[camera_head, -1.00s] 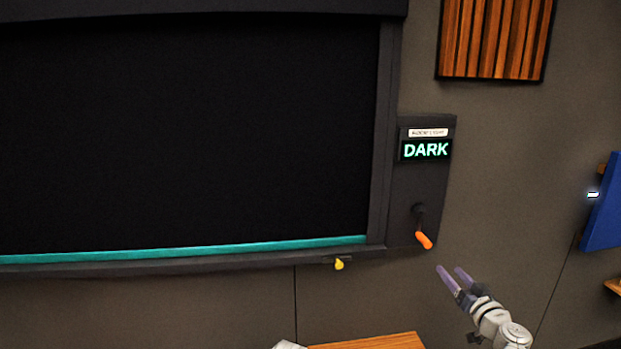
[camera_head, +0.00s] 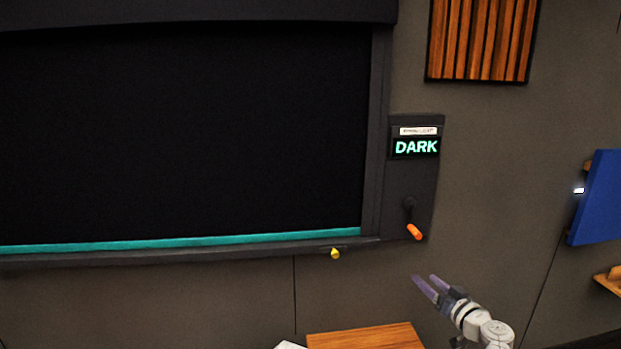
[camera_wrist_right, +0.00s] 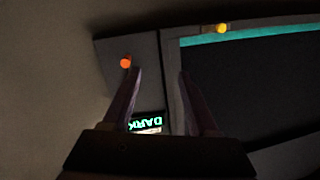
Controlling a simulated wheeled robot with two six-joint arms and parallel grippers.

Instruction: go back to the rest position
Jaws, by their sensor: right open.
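My right gripper (camera_head: 424,284) is open and empty in the head view, below the wall panel (camera_head: 424,188) and apart from it. Its two purple fingers also show in the right wrist view (camera_wrist_right: 158,76), spread apart with nothing between them. The panel has a lit display (camera_head: 416,147) reading DARK and a crank with an orange handle (camera_head: 414,232). The orange handle also shows in the right wrist view (camera_wrist_right: 126,63), near one fingertip in the picture. My left gripper is not in view.
A large black screen (camera_head: 180,130) with a teal bottom strip (camera_head: 180,241) fills the left. A yellow knob (camera_head: 335,253) hangs below its frame. A wooden surface (camera_head: 365,338) is at the bottom. A blue panel (camera_head: 597,200) is at right. The wall around my gripper is bare.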

